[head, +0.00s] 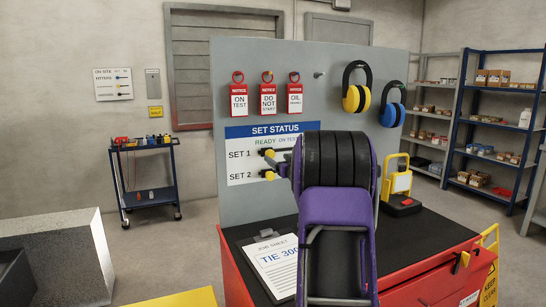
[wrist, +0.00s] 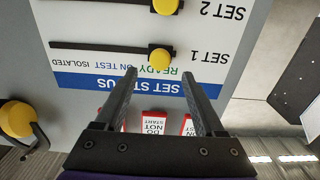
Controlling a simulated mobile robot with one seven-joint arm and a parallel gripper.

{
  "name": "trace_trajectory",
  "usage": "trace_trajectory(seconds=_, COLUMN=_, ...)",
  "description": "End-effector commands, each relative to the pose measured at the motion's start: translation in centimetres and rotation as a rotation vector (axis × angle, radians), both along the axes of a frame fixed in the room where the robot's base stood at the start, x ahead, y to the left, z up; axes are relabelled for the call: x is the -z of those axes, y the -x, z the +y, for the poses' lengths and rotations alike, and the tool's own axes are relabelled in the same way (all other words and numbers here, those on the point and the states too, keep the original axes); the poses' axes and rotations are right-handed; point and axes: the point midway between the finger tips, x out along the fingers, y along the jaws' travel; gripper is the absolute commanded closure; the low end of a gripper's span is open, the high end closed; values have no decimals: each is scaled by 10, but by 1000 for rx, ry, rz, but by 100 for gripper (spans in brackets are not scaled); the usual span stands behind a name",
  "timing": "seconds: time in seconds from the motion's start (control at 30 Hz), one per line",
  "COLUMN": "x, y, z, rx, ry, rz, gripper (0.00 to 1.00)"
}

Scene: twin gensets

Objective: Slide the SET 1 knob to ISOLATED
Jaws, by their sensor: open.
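The SET STATUS board (head: 243,167) is on the grey panel, with READY, ON TEST and ISOLATED headings. The yellow SET 1 knob (head: 269,153) sits at the READY end of its black slot; it also shows in the wrist view (wrist: 159,55), which is upside down. The yellow SET 2 knob (head: 270,175) is below it, also at the READY end. My gripper (wrist: 160,73) is open and empty. In the wrist view its fingertips lie either side of the SET 1 knob's column, just short of the knob. In the head view my arm hides the ISOLATED end.
Red notice tags (head: 267,98) hang above the board. Yellow earmuffs (head: 356,98) and blue earmuffs (head: 392,116) hang to the right. A clipboard (head: 276,262) lies on the red cabinet's dark top, beside my arm. A yellow work lamp (head: 401,183) stands right.

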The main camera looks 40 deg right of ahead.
Motion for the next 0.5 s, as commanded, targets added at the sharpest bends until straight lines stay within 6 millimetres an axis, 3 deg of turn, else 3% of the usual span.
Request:
trace_trajectory(seconds=0.2, x=0, y=-32, z=-7, rx=-1, ry=0, rz=0, gripper=29)
trace_trajectory(seconds=0.5, x=0, y=-47, z=-11, rx=0, ry=1, rz=1, gripper=29)
